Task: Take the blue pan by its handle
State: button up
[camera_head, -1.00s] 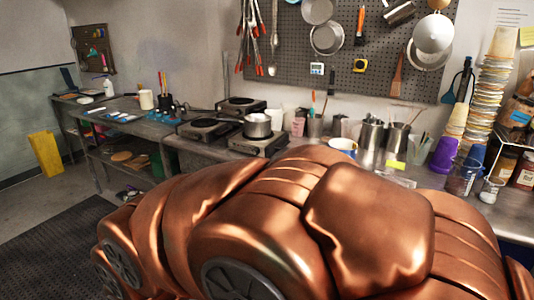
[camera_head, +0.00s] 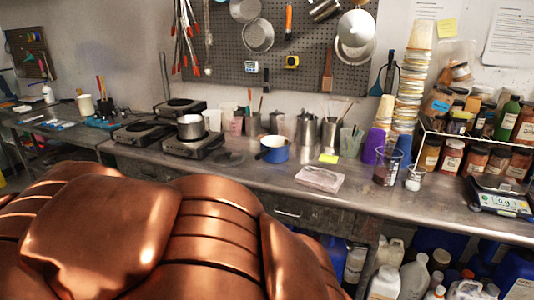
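The blue pan (camera_head: 275,153) stands upright on the steel counter, near the middle of the view. It has a white rim, and what looks like a short dark handle points toward the front left. My copper-coloured arm fills the lower left of the view, in front of the counter and apart from the pan in the picture. My gripper is not in view, so its opening and its distance from the pan cannot be seen.
A grey pot (camera_head: 191,127) stands on a hot plate (camera_head: 193,147) left of the pan. Metal pitchers (camera_head: 305,133) stand behind it. A beaker (camera_head: 387,167) and a scale (camera_head: 500,196) are farther right.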

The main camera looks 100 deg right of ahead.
aim_at(275, 149)
jog(key=k, duration=1.25)
jog(key=z, duration=1.4)
